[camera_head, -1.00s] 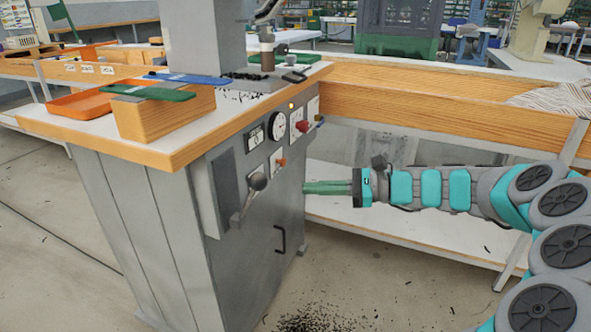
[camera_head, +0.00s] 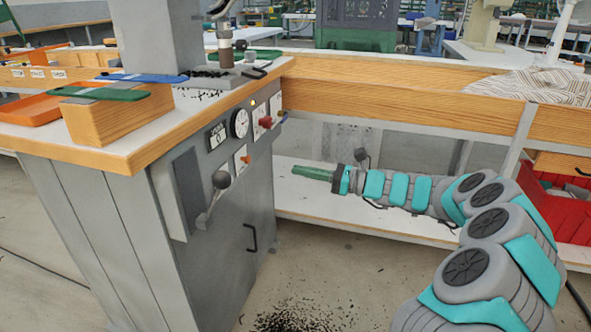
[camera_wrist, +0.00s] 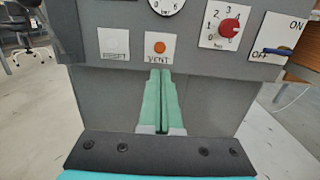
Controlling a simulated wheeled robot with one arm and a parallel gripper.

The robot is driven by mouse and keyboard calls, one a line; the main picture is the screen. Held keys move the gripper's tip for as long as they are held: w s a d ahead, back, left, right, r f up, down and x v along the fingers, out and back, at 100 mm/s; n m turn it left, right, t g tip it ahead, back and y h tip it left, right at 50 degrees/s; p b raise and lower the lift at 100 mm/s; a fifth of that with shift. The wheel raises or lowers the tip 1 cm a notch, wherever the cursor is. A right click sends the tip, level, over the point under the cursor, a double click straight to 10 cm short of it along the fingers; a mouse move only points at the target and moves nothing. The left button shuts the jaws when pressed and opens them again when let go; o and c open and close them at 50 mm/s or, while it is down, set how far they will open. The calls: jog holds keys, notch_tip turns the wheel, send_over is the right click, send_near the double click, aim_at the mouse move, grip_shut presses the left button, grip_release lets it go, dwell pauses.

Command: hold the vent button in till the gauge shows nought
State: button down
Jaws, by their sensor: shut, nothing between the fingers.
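The orange vent button (camera_wrist: 160,47) sits on a white plate marked VENT in the wrist view; it also shows on the press front in the head view (camera_head: 245,159). The round gauge (camera_head: 240,123) is above it. The wrist view shows only the gauge's lower part (camera_wrist: 166,4), with 0 and 6; I cannot read its needle. My gripper (camera_head: 294,170) has long green fingers, shut and empty. In the head view it is right of the press, apart from it. In the wrist view the fingertips (camera_wrist: 160,72) point at the panel, just below the VENT plate.
A red knob (camera_wrist: 229,27) and a blue ON/OFF switch (camera_wrist: 275,50) are right of the button. A RESET plate (camera_wrist: 114,43) is left of it. A lever (camera_head: 221,182) sticks out from the press front. A wooden-edged bench (camera_head: 400,105) runs behind my arm.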

aim_at(249, 163)
jog(key=x, duration=1.1)
jog(key=shift+a, duration=0.4)
jog(key=shift+p+x, duration=0.75)
jog(key=shift+x, duration=0.25)
jog(key=shift+r, duration=0.1)
jog(key=shift+a, duration=0.3)
jog(key=shift+s+a+f, duration=0.1)
jog(key=shift+f, duration=0.1)
dwell(0.4)
dwell(0.9)
jog(key=w+v, duration=0.1)
jog(key=v, duration=1.3)
jog(key=shift+d, duration=0.6)
